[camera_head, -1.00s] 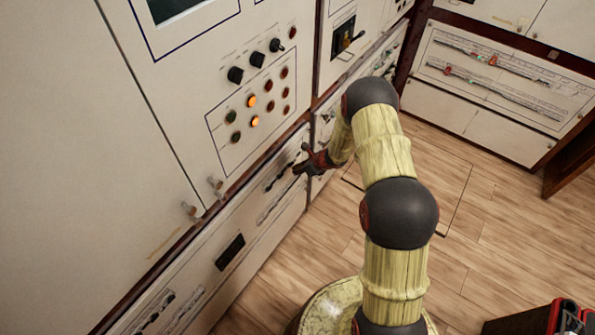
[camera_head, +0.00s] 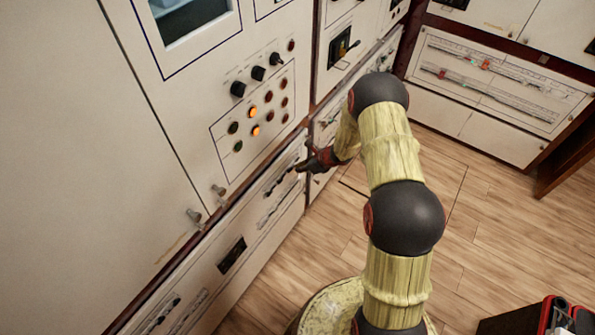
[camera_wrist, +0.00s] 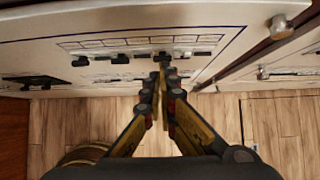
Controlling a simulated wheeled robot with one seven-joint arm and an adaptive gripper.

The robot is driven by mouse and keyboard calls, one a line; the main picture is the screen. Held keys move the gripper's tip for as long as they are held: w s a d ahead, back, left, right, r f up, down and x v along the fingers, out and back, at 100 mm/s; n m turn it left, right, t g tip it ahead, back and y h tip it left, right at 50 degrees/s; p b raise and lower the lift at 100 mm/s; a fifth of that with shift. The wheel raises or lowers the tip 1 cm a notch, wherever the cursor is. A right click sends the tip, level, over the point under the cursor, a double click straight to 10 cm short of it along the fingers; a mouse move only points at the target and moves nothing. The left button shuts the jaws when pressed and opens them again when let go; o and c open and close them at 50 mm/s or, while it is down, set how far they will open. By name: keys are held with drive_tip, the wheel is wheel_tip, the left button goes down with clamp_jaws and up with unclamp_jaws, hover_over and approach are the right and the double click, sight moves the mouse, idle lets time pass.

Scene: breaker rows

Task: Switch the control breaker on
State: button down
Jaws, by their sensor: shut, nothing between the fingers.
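My gripper (camera_head: 303,167) is shut and empty at the low panel of the left cabinet. In the wrist view my gripper (camera_wrist: 163,62) has its fingertips together at the row of black breaker switches, close to a switch near the row's right part; I cannot tell whether they touch. The breaker panel (camera_head: 275,189) shows in the head view, partly covered by my gripper. Labels are too small to read, so I cannot tell which switch is the control breaker.
Above the panel is a group of indicator lamps (camera_head: 254,111), some lit orange, with black knobs (camera_head: 258,73). A cabinet knob (camera_wrist: 279,25) stands out right of the panel in the wrist view. The wooden floor (camera_head: 470,230) is clear.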

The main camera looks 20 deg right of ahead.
drive_tip(key=r, duration=0.1)
drive_tip(key=r+p, duration=0.1)
drive_tip(key=s+r, duration=0.1)
drive_tip(key=shift+d+r+p, duration=0.3)
drive_tip(key=shift+d+p, duration=0.05)
drive_tip(key=shift+d, duration=0.05)
